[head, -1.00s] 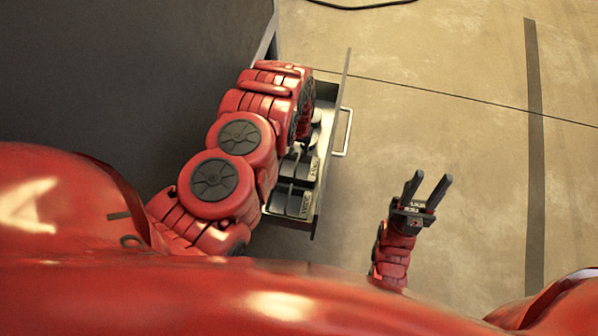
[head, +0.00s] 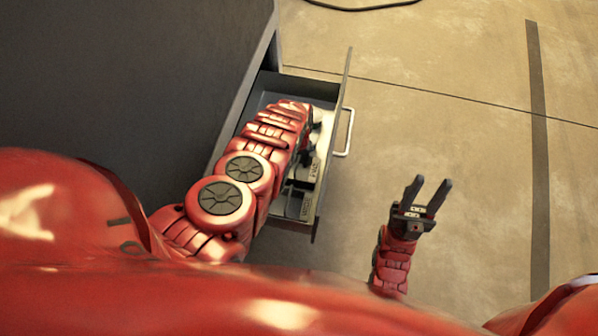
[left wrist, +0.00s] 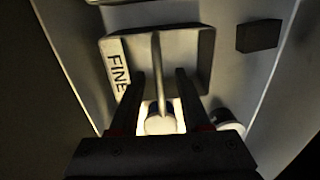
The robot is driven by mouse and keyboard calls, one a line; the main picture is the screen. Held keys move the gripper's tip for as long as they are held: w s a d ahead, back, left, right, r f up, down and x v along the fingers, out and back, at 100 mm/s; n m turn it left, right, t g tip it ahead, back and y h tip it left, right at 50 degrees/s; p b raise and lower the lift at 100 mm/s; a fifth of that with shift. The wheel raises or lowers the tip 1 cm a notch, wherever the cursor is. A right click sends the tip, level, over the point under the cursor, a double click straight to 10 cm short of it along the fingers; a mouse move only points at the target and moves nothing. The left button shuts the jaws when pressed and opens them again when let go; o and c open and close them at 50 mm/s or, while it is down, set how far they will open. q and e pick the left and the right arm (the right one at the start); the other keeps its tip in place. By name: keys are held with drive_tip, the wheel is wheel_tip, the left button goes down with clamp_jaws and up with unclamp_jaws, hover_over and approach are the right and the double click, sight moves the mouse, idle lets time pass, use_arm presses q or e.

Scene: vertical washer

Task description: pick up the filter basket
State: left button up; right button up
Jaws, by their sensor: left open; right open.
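A grey filter basket (left wrist: 197,42) with a label reading FINE lies in the open drawer in the left wrist view. A thin upright bar (left wrist: 157,65) runs along its middle. My left gripper (left wrist: 160,74) is open over the basket, one finger on each side of the bar; I cannot tell whether they touch it. In the head view my left arm reaches down into the drawer and hides most of the gripper and the basket under it. My right gripper (head: 428,183) is open and empty above the floor, right of the drawer.
The drawer (head: 259,100) is pulled out of a large dark cabinet (head: 110,70) and has a handle (head: 346,132) on its front. More labelled baskets (head: 303,204) lie nearer me. A white round piece (left wrist: 160,118) shows between the fingers. The floor at right is clear.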

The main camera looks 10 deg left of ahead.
use_arm(q)
clamp_jaws()
drive_tip(key=shift+w, duration=0.1)
idle(1.3)
